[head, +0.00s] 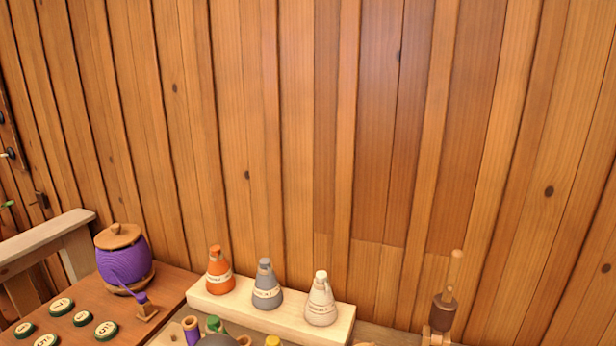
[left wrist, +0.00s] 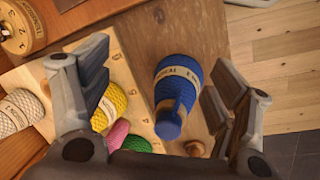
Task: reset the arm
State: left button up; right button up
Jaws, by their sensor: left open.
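My left gripper (left wrist: 158,100) shows in the left wrist view, open, with its two fingers spread to the left and right. A blue spool (left wrist: 180,90) with a pale label band lies in view between the fingers, closer to the right one; I see no contact. Past the left finger are a yellow spool (left wrist: 108,108) and a white spool (left wrist: 18,112). A pink piece (left wrist: 118,134) and a green piece (left wrist: 136,145) show at the bottom, partly hidden by the gripper. Neither gripper can be made out with certainty in the head view.
In the head view, a pale block (head: 215,303) carries an orange spool (head: 219,280), a grey spool (head: 266,297) and a white one (head: 320,310) along the plank wall (head: 310,120). A purple lidded jar (head: 122,262) stands left. Wooden floor (left wrist: 270,60) lies beyond the table's edge.

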pick_arm(q)
jog(key=s+a+f+m+t+y, duration=0.1)
jog(key=s+a+f+m, duration=0.4)
jog(key=s+a, duration=0.25)
jog(key=s+a+f+m+t+y, duration=0.1)
jog(key=s+a+f+m, duration=0.45)
jog(key=s, duration=0.25)
notch_tip(320, 180, down, 26)
jog(key=s, duration=0.2)
jog(key=s+a+f+g, duration=0.2)
jog(key=s+a+f, duration=0.1)
jog(key=s+f, duration=1.1)
jog(key=shift+s+f, duration=0.4)
jog(key=shift+s, duration=0.65)
